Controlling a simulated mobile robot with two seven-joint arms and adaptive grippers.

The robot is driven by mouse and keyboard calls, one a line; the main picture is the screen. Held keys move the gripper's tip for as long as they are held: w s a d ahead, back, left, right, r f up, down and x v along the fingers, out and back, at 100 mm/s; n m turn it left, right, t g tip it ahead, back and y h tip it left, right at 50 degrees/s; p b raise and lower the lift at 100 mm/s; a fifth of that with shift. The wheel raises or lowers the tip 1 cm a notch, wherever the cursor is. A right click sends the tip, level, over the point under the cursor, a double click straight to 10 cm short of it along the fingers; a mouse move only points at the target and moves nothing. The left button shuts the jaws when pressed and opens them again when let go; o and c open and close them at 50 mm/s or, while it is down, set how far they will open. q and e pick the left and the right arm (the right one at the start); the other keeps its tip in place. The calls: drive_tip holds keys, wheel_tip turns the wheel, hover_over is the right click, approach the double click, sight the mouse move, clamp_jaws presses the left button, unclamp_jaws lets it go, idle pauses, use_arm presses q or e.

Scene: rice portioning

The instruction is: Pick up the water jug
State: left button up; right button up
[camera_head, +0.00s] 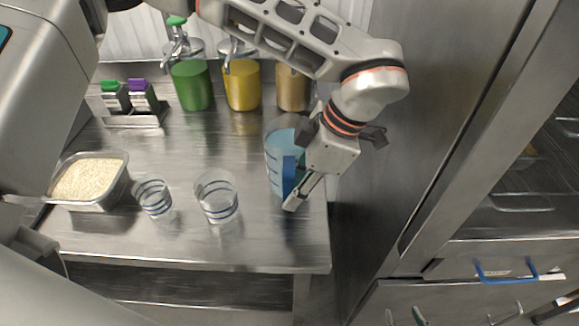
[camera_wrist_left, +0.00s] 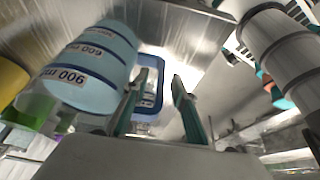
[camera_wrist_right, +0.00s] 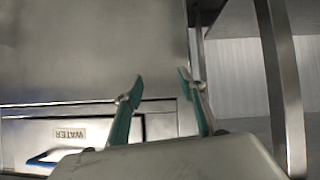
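The water jug (camera_head: 279,148) is a clear bluish measuring jug with a blue handle (camera_head: 289,175), standing upright at the right end of the steel counter. My left gripper (camera_head: 297,196) is at its handle side, pointing down and partly covering the jug. In the left wrist view the jug's marked wall (camera_wrist_left: 92,65) fills the upper left. The blue handle loop (camera_wrist_left: 150,88) lies between the parted fingers of my left gripper (camera_wrist_left: 158,78), with no clear grip on it.
Two striped clear glasses (camera_head: 217,197) (camera_head: 154,198) and a rice container (camera_head: 90,181) stand left of the jug. Green (camera_head: 192,87), yellow (camera_head: 242,86) and tan (camera_head: 293,90) containers line the back. Steel cabinets (camera_head: 480,200) stand to the right. A drawer labelled WATER (camera_wrist_right: 70,133) shows in the right wrist view.

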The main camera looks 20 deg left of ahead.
use_arm(q)
drive_tip(key=shift+s+a+f, duration=0.1)
drive_tip(key=shift+a+f, duration=0.1)
drive_tip(key=shift+f, duration=0.4)
clamp_jaws()
drive_tip(key=shift+r, duration=0.25)
